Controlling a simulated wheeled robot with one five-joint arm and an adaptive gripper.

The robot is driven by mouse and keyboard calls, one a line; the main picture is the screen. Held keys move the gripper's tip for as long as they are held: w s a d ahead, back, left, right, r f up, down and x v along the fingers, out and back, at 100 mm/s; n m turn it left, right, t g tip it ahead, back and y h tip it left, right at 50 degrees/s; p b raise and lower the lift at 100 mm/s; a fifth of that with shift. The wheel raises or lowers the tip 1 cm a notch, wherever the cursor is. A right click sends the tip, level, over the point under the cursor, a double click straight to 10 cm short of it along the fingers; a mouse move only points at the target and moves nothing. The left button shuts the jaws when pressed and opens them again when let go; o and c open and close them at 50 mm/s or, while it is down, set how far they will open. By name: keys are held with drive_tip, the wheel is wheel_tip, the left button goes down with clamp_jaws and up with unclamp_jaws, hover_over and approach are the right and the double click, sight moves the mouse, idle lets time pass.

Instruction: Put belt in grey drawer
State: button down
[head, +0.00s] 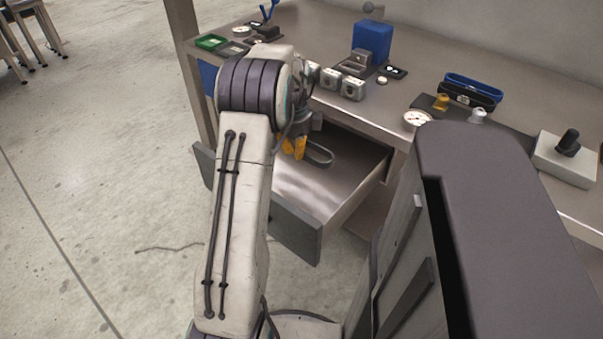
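The grey drawer (296,232) under the workbench is pulled open, and its bare metal floor shows. A thin dark grey loop, which looks like the belt (326,160), is at the drawer's inner part, under the bench edge. I cannot tell whether it rests on the drawer floor or hangs just above it. My gripper (294,147) has orange fingertips pointing down over the drawer, just left of the loop. My arm hides part of the gripper and the drawer's left side. Whether the fingers touch the loop or are closed is not clear.
A dark grey-topped body (500,190) stands at right front. Floor at left is open.

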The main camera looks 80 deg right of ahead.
sight(297, 178)
drive_tip(key=shift+f+b, duration=1.15)
drive_tip(key=shift+f, duration=3.2)
drive_tip(key=c, duration=1.4)
unclamp_jaws()
drive_tip(key=shift+f, duration=0.1)
drive_tip(key=r+p, duration=0.1)
drive_tip(key=r, duration=0.3)
drive_tip(key=r+p, duration=0.1)
drive_tip(key=r, duration=0.3)
drive_tip(key=a+r+p, duration=0.1)
drive_tip(key=r, duration=0.3)
drive_tip(key=shift+r+p, duration=0.1)
drive_tip(key=shift+p, duration=0.25)
